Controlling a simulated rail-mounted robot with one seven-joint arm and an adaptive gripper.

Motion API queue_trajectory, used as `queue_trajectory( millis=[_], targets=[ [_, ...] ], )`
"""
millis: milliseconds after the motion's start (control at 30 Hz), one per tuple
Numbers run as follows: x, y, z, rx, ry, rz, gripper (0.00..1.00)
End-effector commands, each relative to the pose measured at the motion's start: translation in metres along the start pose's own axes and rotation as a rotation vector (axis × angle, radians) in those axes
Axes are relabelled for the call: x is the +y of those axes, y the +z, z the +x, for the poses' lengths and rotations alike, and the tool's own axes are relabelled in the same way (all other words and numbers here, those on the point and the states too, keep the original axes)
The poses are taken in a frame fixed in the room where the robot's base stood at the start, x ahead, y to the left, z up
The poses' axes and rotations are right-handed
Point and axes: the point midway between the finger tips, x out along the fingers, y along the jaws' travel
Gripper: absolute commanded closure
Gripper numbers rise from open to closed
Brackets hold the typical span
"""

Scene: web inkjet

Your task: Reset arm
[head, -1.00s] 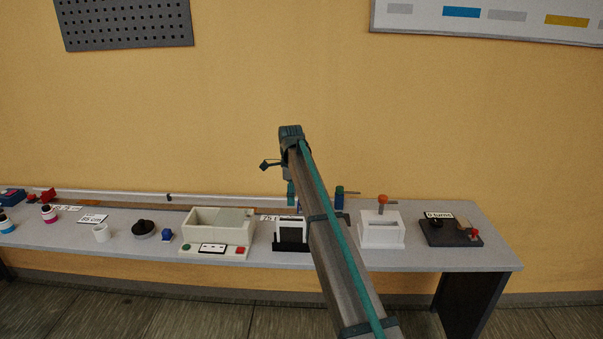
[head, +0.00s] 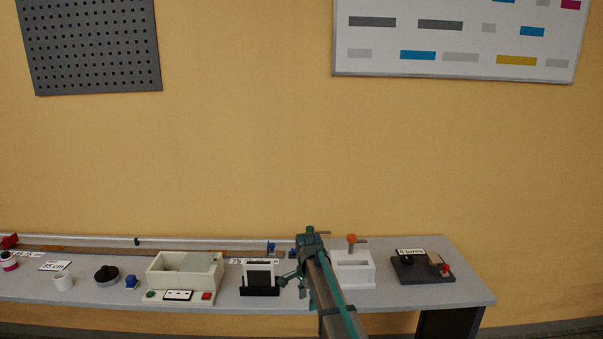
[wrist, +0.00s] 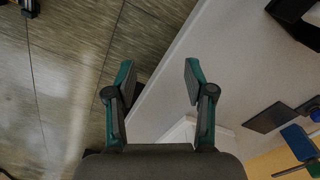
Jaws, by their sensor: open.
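My arm reaches up from the bottom of the head view toward the bench. My gripper (wrist: 158,82) shows in the wrist view with its two teal and grey fingers spread apart and nothing between them. It hangs over the bench's front edge, with floor on one side and the grey bench top on the other. In the head view my wrist end covers the bench between the black stand and the white slotted box, and the fingertips are hard to make out there.
The long grey bench (head: 400,298) carries a white open box (head: 156,276), a black stand (head: 259,290), a white slotted box (head: 353,276), a dark plate (head: 425,271), a white cup (head: 62,283) and a dark round knob (head: 106,277). The wall above is clear below a pegboard (head: 90,45).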

Motion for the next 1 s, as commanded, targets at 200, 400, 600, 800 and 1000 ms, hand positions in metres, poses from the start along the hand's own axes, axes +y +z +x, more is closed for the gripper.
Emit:
queue_trajectory(
  millis=[200,400,600,800,1000],
  targets=[
    [0.135,0.0,0.086,-0.002,0.003,-0.35,0.46],
    [0.23,0.008,0.134,0.001,0.0,-0.653,0.46],
    [0.298,0.021,0.158,0.003,-0.002,-0.87,0.46],
    [0.345,0.034,0.178,-0.007,0.004,-1.029,0.46],
    [0.368,0.049,0.211,-0.077,0.044,-1.024,0.46]
  ],
)
